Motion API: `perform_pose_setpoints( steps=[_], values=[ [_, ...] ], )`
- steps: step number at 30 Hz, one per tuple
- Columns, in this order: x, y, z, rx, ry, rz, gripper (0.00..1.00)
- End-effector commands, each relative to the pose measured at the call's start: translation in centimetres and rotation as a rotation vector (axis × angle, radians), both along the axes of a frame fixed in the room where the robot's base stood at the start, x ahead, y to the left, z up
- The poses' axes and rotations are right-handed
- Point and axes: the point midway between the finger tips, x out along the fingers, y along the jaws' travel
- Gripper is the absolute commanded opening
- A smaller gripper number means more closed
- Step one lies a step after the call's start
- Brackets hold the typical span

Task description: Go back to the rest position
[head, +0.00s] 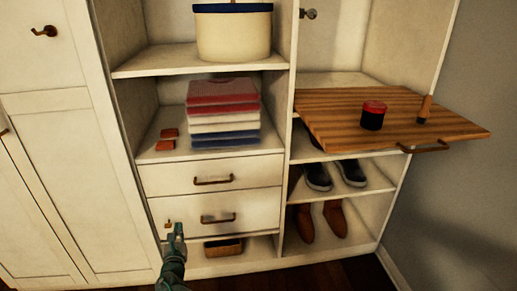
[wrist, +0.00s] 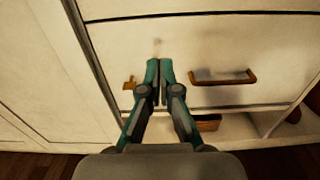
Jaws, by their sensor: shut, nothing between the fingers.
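My gripper (head: 177,232) shows in the head view in front of the left part of the lower drawer (head: 240,208). In the wrist view my gripper (wrist: 159,66) has its two teal fingers together, with nothing between them. A small brass piece (wrist: 129,84) on the drawer front is just left of the fingers. The drawer's brass handle (wrist: 224,78) is to their right, apart from them. Both the lower drawer and the upper drawer (head: 170,180) look shut.
A wooden pull-out board (head: 450,120) juts out at right, bearing a dark jar with a red lid (head: 373,114) and a wooden-handled tool (head: 425,109). Folded cloths (head: 222,105) lie on a shelf. Shoes (head: 318,177) stand at lower right. A small box (head: 223,247) sits below the drawers.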

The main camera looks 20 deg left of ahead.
Motion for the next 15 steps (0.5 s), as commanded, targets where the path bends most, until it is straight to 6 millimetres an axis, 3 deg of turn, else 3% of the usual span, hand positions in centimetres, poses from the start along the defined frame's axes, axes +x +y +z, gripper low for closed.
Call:
perform_pose_setpoints(
  steps=[4,8,11,15],
  values=[
    [0.7,-1.4,-0.1,0.129,0.068,-0.069,0.00],
    [1.2,-5.2,-1.6,0.346,0.229,-0.226,0.00],
    [1.4,-10.0,-5.1,0.511,0.370,-0.401,0.00],
    [2.0,-18.0,-10.6,0.684,0.510,-0.675,0.00]
  ],
)
